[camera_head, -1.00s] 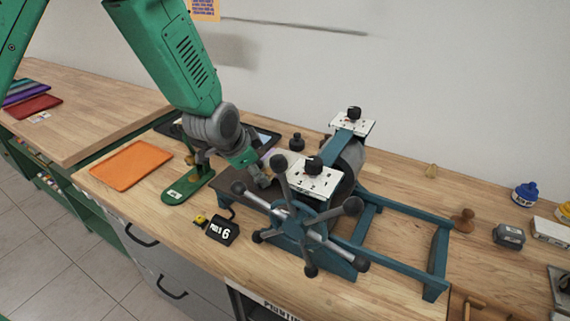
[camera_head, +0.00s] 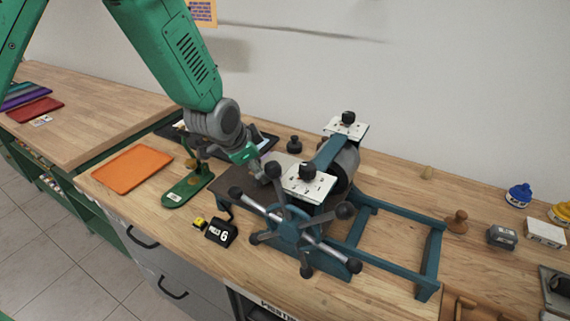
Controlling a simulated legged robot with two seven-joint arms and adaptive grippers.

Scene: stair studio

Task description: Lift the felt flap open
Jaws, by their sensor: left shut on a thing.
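A teal printing press (camera_head: 432,262) with a spoked handwheel (camera_head: 297,222) and a grey roller (camera_head: 345,166) stands on the wooden bench. A dark grey flat surface (camera_head: 238,186) extends left from under the roller. I cannot tell felt flap from press bed there. My left gripper (camera_head: 268,174) reaches down from the upper left to the left side of the roller, close to the white top plate (camera_head: 309,184). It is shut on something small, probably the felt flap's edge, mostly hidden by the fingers. My right gripper is out of view.
An orange tray (camera_head: 132,168) and a green stand (camera_head: 188,188) lie left of the press. A black number block (camera_head: 221,231) sits near the front edge. Ink jars (camera_head: 519,195) and a wooden knob (camera_head: 456,222) stand right. A wall rises behind.

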